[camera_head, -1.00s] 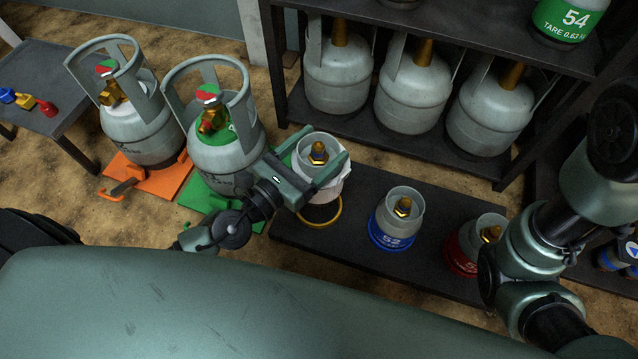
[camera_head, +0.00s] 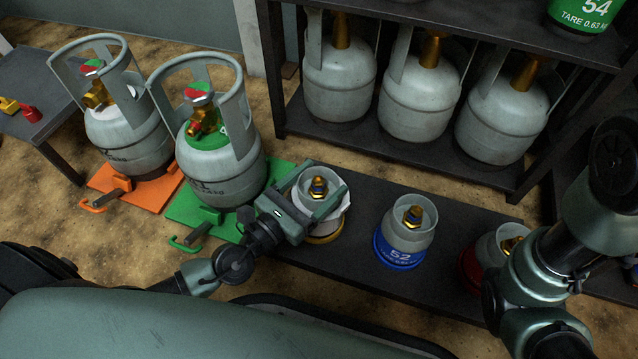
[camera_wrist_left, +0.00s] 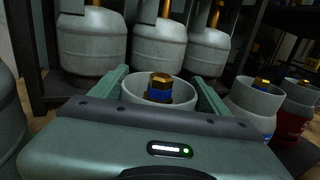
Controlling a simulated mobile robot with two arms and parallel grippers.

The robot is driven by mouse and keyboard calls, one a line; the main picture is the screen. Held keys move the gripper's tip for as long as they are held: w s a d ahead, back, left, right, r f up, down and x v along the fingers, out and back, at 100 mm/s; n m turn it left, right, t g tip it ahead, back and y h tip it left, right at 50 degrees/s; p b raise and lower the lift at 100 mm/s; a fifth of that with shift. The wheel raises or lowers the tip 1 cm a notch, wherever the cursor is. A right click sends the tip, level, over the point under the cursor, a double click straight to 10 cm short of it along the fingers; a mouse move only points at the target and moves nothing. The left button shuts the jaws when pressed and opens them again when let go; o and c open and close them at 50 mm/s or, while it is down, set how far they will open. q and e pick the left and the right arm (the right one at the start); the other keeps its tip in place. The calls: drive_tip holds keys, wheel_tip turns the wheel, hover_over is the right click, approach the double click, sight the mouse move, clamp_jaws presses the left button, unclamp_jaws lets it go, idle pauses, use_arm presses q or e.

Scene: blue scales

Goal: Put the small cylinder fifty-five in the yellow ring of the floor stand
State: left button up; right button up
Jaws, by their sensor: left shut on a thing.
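My left gripper (camera_head: 326,178) is shut on a small grey cylinder with a white band (camera_head: 315,222), its fingers on either side of the collar. The cylinder's brass valve with a blue band shows in the left wrist view (camera_wrist_left: 160,88). Its number is hidden. The cylinder is upright over the yellow ring (camera_head: 326,238) on the dark floor stand (camera_head: 355,245). Only the ring's front edge shows below the cylinder; I cannot tell whether the base rests inside it. My right arm is at the right, its gripper out of view.
Cylinder 52 (camera_head: 405,240) stands in the blue ring; another small cylinder (camera_head: 490,250) stands by the red ring, partly behind my right arm. Two large cylinders stand on orange (camera_head: 150,195) and green (camera_head: 190,212) plates at left. A shelf (camera_head: 420,150) with grey cylinders is behind.

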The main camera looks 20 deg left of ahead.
use_arm(q)
drive_tip(key=shift+r, duration=0.15)
drive_tip(key=o, duration=2.1)
drive_tip(key=shift+f, duration=0.25)
drive_tip(key=shift+r, duration=0.25)
drive_tip(key=p+v, duration=0.2)
drive_tip(key=v, duration=1)
drive_tip(key=shift+f, duration=0.15)
